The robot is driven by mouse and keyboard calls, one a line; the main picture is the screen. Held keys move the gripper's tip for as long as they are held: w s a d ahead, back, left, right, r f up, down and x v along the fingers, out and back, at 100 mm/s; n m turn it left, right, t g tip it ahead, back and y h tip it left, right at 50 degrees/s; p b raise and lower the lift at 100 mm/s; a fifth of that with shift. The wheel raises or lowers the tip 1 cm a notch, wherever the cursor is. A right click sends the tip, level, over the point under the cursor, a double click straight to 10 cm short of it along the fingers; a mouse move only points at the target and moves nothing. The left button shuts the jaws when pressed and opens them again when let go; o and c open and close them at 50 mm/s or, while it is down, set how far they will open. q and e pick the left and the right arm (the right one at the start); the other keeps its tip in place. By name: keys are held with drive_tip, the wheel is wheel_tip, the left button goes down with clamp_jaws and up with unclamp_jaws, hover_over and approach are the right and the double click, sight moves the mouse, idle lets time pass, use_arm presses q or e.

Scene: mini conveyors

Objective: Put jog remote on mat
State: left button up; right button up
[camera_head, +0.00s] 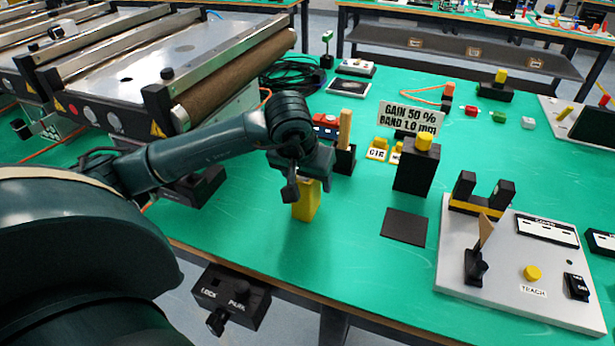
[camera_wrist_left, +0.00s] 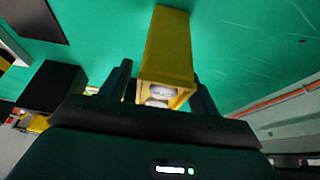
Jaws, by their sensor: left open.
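The jog remote looks to be the yellow upright block (camera_head: 307,203) standing on the green table under my left gripper. It also shows in the left wrist view (camera_wrist_left: 168,48), with two round whitish buttons on its near end. My left gripper (camera_head: 310,184) is open, with a finger on either side of the yellow block; whether they touch it I cannot tell. The gripper hides the block's top in the head view. The mat is a dark square (camera_head: 404,227) lying flat and bare, right of the block; a dark patch at the wrist view's upper left (camera_wrist_left: 36,18) appears to be it.
A black box with a yellow button (camera_head: 413,178) stands behind the mat. A grey teach panel (camera_head: 510,285) lies to the right. A wooden piece in a black holder (camera_head: 345,142) stands behind the gripper. Conveyors (camera_head: 215,75) fill the back left. Table between block and mat is clear.

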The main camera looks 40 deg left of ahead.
use_arm(q)
drive_tip(key=shift+r+p, duration=0.3)
drive_tip(key=shift+p, duration=0.05)
drive_tip(key=v, duration=1.1)
drive_tip(key=shift+s+r, duration=0.2)
drive_tip(key=shift+r, duration=0.15)
